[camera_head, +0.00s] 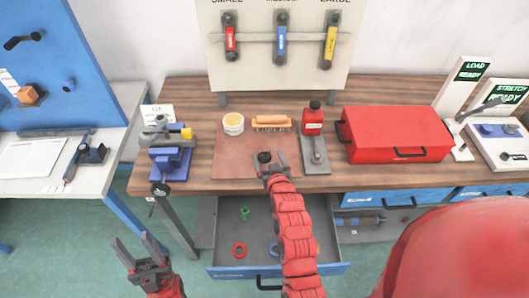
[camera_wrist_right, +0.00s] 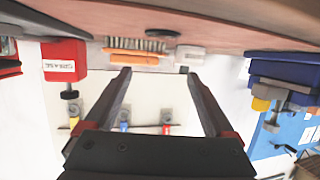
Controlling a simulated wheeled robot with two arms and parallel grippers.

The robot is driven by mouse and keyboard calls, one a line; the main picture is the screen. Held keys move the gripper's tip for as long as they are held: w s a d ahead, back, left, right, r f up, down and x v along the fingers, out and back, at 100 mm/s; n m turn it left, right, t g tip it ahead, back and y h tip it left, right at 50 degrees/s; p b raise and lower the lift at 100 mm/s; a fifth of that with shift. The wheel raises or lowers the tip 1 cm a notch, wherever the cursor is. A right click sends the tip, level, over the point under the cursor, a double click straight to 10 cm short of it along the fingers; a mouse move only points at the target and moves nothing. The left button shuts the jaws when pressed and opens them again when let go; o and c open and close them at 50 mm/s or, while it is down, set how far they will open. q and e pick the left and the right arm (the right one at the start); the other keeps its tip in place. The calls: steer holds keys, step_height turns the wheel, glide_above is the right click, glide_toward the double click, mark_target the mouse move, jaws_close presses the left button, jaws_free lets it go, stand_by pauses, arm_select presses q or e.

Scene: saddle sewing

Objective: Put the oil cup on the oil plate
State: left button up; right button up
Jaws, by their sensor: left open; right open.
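A small dark round piece (camera_head: 264,157), possibly the oil cup, sits on the brown mat (camera_head: 228,167); it also shows in the right wrist view (camera_wrist_right: 163,33). A red bottle with a black cap (camera_head: 313,120) stands at the back of a narrow grey plate (camera_head: 316,166). I cannot tell for sure which pieces are the oil cup and oil plate. My right gripper (camera_head: 273,165) is open and empty beside the dark piece; in the right wrist view its fingers (camera_wrist_right: 160,75) hold nothing. My left gripper (camera_head: 138,254) is open and empty, low in front of the bench.
A red toolbox (camera_head: 396,133) is to the right, a blue vise (camera_head: 169,155) to the left. An open drawer (camera_head: 222,272) with several rings juts out below the bench.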

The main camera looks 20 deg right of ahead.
mark_target(263, 146)
steer(key=p+x, duration=0.1)
steer(key=x, duration=0.2)
steer(key=shift+w+r+p, duration=0.1)
steer(key=shift+r+p, duration=0.1)
steer(key=shift+p, duration=0.1)
steer(key=shift+w+f, duration=0.3)
steer(key=shift+w, duration=0.05)
jaws_close()
